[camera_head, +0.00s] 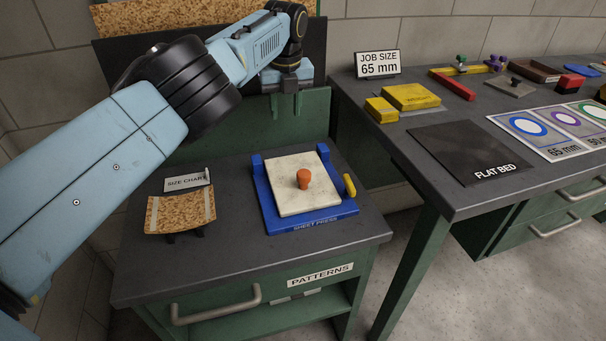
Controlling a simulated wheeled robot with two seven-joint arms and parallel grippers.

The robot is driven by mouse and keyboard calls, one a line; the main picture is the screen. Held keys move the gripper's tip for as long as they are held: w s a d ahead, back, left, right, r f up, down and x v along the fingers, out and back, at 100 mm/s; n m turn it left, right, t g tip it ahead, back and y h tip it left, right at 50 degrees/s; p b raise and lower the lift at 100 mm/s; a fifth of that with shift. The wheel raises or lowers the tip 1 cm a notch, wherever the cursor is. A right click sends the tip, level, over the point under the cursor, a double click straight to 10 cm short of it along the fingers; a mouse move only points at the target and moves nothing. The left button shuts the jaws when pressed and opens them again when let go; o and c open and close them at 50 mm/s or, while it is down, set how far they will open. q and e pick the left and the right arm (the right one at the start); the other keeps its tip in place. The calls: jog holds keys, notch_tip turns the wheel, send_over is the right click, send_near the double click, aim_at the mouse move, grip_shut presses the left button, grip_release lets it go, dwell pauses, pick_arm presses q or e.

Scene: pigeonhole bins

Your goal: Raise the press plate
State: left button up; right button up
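The press plate (288,193) is a pale, speckled square with an orange knob (304,179) at its middle. It lies flat and lowered in the blue sheet press (312,222) on the near table. A yellow piece (349,185) stands at the press's right side. My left arm crosses from the left, and my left gripper (286,106) hangs behind and above the press, apart from the plate and knob. Its two fingers look spread, with nothing between them. My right gripper is out of view.
A size chart sign (187,181) and a cork-like sheet on a stand (180,212) are left of the press. A patterns drawer (320,274) is below. The right bench holds yellow blocks (411,96), a job size sign (378,64) and a dark flat bed (470,151).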

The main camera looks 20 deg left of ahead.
pick_arm(q)
jog(key=shift+o, duration=0.3)
jog(key=shift+r, duration=0.1)
jog(key=r, duration=0.5)
jog(key=shift+s+d+r, duration=0.15)
jog(key=shift+s+r, duration=0.2)
jog(key=shift+r, duration=0.05)
